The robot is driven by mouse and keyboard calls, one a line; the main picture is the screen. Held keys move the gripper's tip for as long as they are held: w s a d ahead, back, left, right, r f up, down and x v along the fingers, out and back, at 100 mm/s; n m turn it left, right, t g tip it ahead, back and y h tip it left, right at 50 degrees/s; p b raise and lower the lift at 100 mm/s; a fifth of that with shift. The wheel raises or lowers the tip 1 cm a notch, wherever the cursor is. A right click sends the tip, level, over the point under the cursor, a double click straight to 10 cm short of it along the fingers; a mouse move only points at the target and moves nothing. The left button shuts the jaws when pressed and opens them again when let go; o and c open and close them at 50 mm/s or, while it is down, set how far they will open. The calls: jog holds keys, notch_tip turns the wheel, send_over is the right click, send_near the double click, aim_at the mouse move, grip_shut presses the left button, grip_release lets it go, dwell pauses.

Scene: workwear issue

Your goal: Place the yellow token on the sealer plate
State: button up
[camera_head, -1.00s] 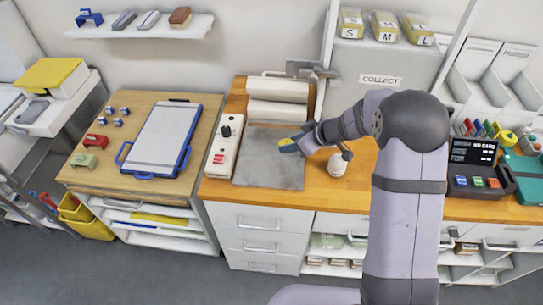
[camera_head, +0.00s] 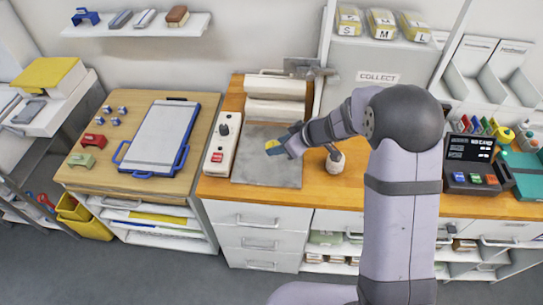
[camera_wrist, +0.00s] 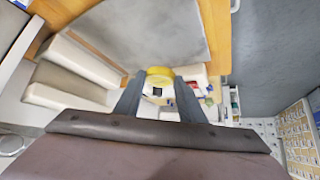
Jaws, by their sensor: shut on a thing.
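The yellow token (camera_wrist: 160,74) is a small yellow piece between my fingertips, with a dark square mark on or just beyond it in the wrist view. My gripper (camera_head: 276,148) is shut on it. In the head view the token (camera_head: 271,144) shows as a yellow patch at the tip of my gripper. The sealer plate (camera_head: 252,172) is a flat grey square on the wooden counter. My gripper is over the plate's right half; I cannot tell the exact height. The plate also shows in the wrist view (camera_wrist: 160,30), beyond the token.
A white control box with a knob (camera_head: 222,144) stands left of the plate. White rolls (camera_head: 273,98) lie behind it. A small white bottle-like item (camera_head: 335,161) stands to the right, close to my arm. A card terminal (camera_head: 474,166) is far right.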

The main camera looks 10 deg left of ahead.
jog(key=shift+f+b, duration=0.5)
jog(key=shift+f, duration=4.45)
jog(key=shift+f, duration=0.1)
jog(key=o, duration=1)
jog(key=shift+s+d+r, duration=0.15)
jog(key=shift+d+r, duration=0.15)
jog(key=shift+r, duration=0.25)
jog(key=v, duration=1.1)
jog(key=shift+s, duration=0.1)
